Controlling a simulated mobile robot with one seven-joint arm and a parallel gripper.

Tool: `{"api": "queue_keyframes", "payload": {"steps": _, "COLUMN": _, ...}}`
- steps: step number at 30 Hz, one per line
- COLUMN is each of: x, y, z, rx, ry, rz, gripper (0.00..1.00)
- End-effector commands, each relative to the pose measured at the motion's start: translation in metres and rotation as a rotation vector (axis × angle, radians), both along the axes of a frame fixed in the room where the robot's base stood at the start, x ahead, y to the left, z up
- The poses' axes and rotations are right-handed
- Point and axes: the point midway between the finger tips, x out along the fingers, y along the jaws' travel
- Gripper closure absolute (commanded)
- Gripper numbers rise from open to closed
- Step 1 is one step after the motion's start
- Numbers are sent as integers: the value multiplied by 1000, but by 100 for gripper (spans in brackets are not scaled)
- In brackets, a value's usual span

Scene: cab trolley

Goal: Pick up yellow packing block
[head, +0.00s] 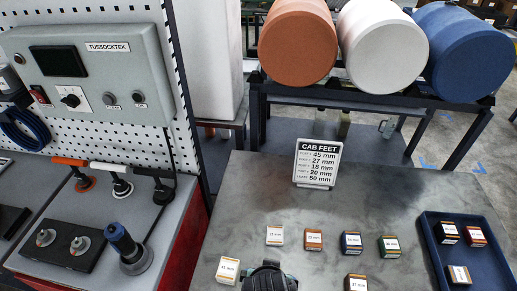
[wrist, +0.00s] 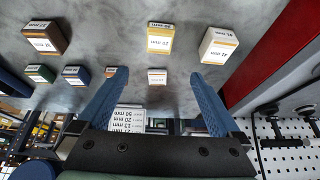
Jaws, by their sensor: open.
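The yellow packing block (wrist: 160,38) shows in the wrist view, on the grey table, with a white label reading about 20 mm. It lies beyond the fingertips, roughly centred between them, and nothing touches it. My gripper (wrist: 158,73) is open and empty, its two blue fingers spread wide. In the head view my gripper (head: 269,277) is at the bottom edge, and I cannot make out the yellow block there; the gripper seems to cover it.
A white block (head: 228,270) and a brown block (head: 355,283) flank the yellow one. Behind stand a smaller white block (head: 274,235), an orange (head: 313,239), a blue (head: 351,242) and a green block (head: 389,246). A blue tray (head: 427,226) holds blocks; a sign (head: 318,164) stands behind.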

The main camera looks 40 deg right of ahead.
Motion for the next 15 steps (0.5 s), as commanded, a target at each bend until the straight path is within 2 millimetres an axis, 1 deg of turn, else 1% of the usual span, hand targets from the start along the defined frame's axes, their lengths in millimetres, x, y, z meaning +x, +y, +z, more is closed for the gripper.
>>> {"api": "queue_keyframes", "payload": {"steps": 1, "x": -6, "y": 1, "z": 9, "rx": 11, "ry": 18, "rz": -11, "gripper": 0}}
{"api": "queue_keyframes", "payload": {"steps": 4, "x": -14, "y": 3, "z": 7, "rx": 26, "ry": 40, "rz": -24, "gripper": 0}}
{"api": "queue_keyframes", "payload": {"steps": 7, "x": -16, "y": 2, "z": 1, "rx": 32, "ry": 49, "rz": -30, "gripper": 0}}
{"api": "queue_keyframes", "payload": {"steps": 11, "x": -12, "y": -3, "z": -16, "rx": 33, "ry": 51, "rz": -30, "gripper": 0}}
{"api": "queue_keyframes", "payload": {"steps": 15, "x": -6, "y": -10, "z": -38, "rx": 31, "ry": 49, "rz": -30, "gripper": 0}}
